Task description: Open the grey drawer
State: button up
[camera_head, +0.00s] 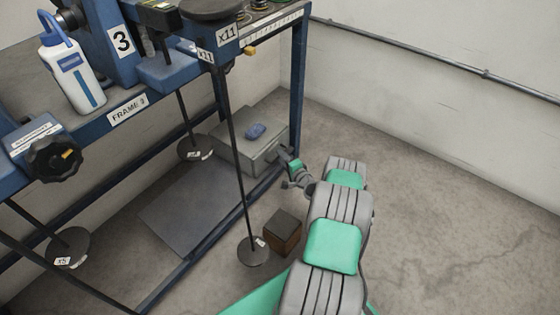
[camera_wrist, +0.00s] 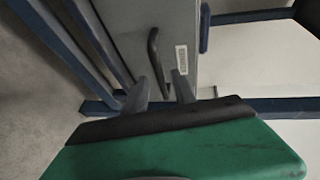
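The grey drawer (camera_head: 264,160) is in a low grey metal unit on the floor under the blue frame in the head view. In the wrist view its grey front (camera_wrist: 128,22) fills the upper middle, with a dark bar handle (camera_wrist: 153,52) and a white label (camera_wrist: 182,60). I see no clear gap around the drawer. My gripper (camera_wrist: 161,88) is open, its two grey fingers apart on either side of the handle's lower end. Whether they touch the handle cannot be told. In the head view my gripper (camera_head: 286,160) is close to the drawer front and partly hidden by my arm.
A blue object (camera_head: 256,131) lies on the grey unit. Blue frame legs (camera_head: 298,75) stand close beside it. A brown box (camera_head: 283,232) and a hanging rod with a round weight (camera_head: 253,252) are near my arm. The floor (camera_head: 430,190) to the right is clear.

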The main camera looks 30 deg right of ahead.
jog(key=shift+c, duration=0.2)
jog(key=shift+a, duration=0.1)
grip_shut()
dwell(1.0)
